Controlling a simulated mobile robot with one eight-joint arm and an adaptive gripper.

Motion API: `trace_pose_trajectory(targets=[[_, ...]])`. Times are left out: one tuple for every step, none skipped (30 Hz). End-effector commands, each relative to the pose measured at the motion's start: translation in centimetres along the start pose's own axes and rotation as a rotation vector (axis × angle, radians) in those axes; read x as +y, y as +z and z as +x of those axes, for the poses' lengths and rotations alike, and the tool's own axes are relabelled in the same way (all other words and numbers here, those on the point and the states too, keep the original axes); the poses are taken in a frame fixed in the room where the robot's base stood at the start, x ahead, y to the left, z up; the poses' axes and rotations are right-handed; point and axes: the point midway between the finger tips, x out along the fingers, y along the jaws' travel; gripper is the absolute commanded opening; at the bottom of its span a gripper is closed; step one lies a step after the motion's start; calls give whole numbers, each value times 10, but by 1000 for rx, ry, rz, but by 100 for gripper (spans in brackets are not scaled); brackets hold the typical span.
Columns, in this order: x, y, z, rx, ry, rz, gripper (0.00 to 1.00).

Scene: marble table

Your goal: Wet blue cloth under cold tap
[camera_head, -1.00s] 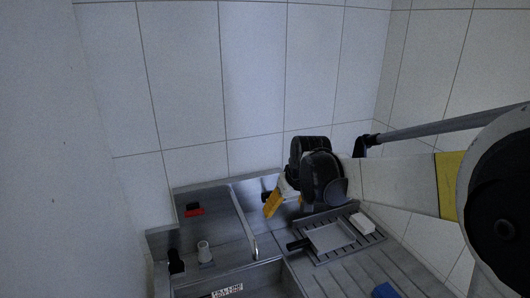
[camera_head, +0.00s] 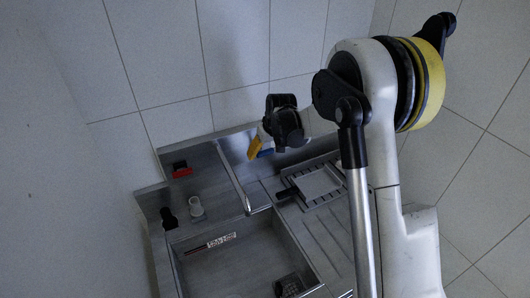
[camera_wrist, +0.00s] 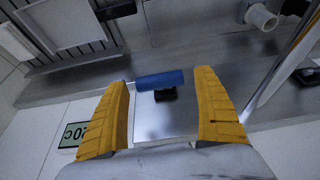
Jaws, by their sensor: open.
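A blue tap handle (camera_wrist: 160,79) on a black stem shows between my fingers in the wrist view. In the head view the blue handle (camera_head: 266,153) is a small patch beside my yellow finger, near the back wall. My gripper (camera_wrist: 165,76) is open, one yellow finger on each side of the handle. I cannot tell whether either finger touches it. A red tap handle (camera_head: 181,170) is at the left. The metal spout (camera_head: 257,210) reaches over the sink (camera_head: 244,238). The blue cloth is not visible now.
A grey tray (camera_head: 318,184) with a black handle lies on the ribbed drainboard to the right. A white pipe piece (camera_head: 196,208) and a black fitting (camera_head: 168,218) stand left of the sink. A dark object (camera_head: 288,286) is in the sink.

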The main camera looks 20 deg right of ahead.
Motion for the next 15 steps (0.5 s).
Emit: trace_pose_trajectory(targets=[[0, 0, 4, 0, 0, 0, 79], [0, 0, 5, 0, 0, 0, 79], [0, 0, 6, 0, 0, 0, 79], [0, 0, 6, 0, 0, 0, 79], [0, 0, 6, 0, 0, 0, 79], [0, 0, 6, 0, 0, 0, 79], [0, 0, 6, 0, 0, 0, 79], [0, 0, 6, 0, 0, 0, 79], [0, 0, 6, 0, 0, 0, 79], [0, 0, 6, 0, 0, 0, 79], [0, 0, 6, 0, 0, 0, 74], [0, 0, 6, 0, 0, 0, 62], [0, 0, 6, 0, 0, 0, 53], [0, 0, 6, 0, 0, 0, 43], [0, 0, 6, 0, 0, 0, 31]])
